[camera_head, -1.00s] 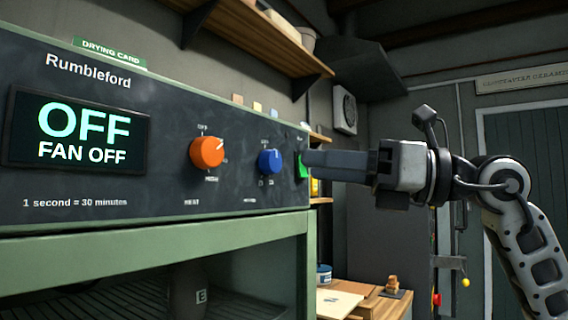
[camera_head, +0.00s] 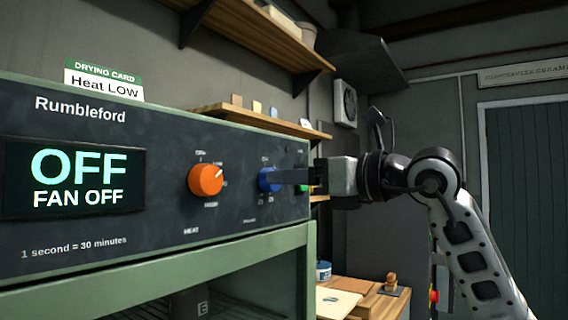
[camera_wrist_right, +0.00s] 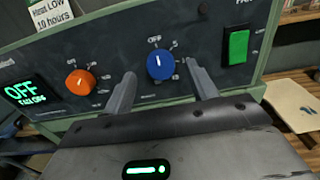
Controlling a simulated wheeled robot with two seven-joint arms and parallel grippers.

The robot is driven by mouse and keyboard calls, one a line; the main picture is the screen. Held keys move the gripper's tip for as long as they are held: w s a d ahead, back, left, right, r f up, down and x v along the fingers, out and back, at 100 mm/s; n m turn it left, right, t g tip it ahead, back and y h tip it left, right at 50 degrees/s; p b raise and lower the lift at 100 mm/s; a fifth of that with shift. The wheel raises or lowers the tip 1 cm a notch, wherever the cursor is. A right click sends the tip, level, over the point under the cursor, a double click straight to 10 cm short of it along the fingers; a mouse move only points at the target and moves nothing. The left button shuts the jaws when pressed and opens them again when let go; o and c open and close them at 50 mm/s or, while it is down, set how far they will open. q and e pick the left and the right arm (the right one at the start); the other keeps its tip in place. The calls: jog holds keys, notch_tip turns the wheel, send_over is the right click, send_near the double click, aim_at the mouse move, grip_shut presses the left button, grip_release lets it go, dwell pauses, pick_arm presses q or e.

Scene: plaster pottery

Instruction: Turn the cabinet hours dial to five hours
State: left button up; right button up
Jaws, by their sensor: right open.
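The blue dial (camera_head: 268,179), the hours dial by its place on the panel, sits right of the orange heat dial (camera_head: 205,180) on the dark cabinet panel. In the right wrist view the blue dial (camera_wrist_right: 160,65) shows its white pointer near upright, towards "OFF". My right gripper (camera_head: 280,178) is open in front of the panel. In the wrist view its two fingers (camera_wrist_right: 162,85) stand either side of the blue dial, with gaps to it; contact is not visible. The display (camera_head: 78,180) reads "OFF" and "FAN OFF". My left gripper is not in view.
A green switch (camera_wrist_right: 238,46) is right of the blue dial, close to my right finger. A drying card (camera_head: 104,82) on top reads "Heat LOW"; the wrist view also shows "10 hours". A wooden table (camera_head: 375,302) stands right of the cabinet.

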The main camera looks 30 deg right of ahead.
jog(key=x, duration=0.2)
jog(key=shift+w+a+p, duration=0.1)
jog(key=shift+w+p, duration=0.15)
jog(key=shift+p, duration=0.05)
jog(key=c, duration=1)
